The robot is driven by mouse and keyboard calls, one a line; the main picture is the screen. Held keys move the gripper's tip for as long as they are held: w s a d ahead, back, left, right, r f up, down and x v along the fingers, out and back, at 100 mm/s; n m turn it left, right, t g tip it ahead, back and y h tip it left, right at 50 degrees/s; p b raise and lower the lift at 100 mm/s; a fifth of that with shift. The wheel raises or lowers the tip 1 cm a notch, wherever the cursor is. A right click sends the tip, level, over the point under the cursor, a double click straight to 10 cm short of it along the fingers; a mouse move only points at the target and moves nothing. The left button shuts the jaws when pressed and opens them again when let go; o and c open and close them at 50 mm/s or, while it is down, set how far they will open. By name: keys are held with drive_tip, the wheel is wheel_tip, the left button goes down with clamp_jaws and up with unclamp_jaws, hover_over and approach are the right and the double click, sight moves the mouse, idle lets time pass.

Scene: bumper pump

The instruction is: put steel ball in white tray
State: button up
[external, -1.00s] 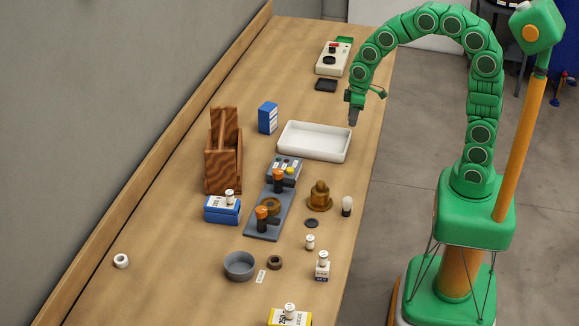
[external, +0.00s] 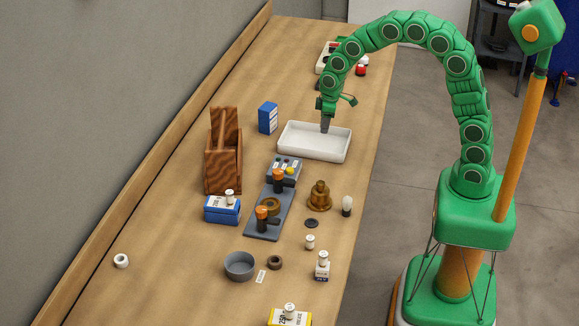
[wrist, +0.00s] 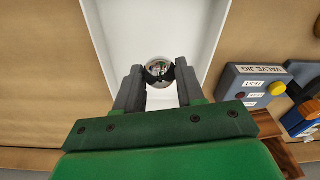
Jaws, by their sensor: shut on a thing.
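The white tray (external: 303,153) lies on the bench in the external view, and it fills the upper middle of the wrist view (wrist: 112,15). My gripper (external: 325,131) points down over the right part of the tray. In the wrist view my gripper (wrist: 160,75) is shut on the shiny steel ball (wrist: 159,65), which sits between the two fingertips with the tray's white floor behind it. The ball is too small or hidden to make out in the external view. I cannot tell its exact height above the tray floor.
A blue box (external: 268,118) and a wooden caddy (external: 223,158) stand left of the tray. The valve jig box (external: 284,169) sits just in front of it, with a brass part (external: 319,196) to the right. The bench between the tray and the far device is mostly clear.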

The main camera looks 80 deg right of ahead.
hover_over(314, 145)
drive_tip(key=shift+s+f, duration=0.15)
drive_tip(key=shift+f, duration=0.9)
drive_tip(key=shift+s+f, duration=0.1)
drive_tip(key=shift+f, duration=2.4)
drive_tip(key=shift+f, duration=0.1)
drive_tip(key=o, duration=1.2)
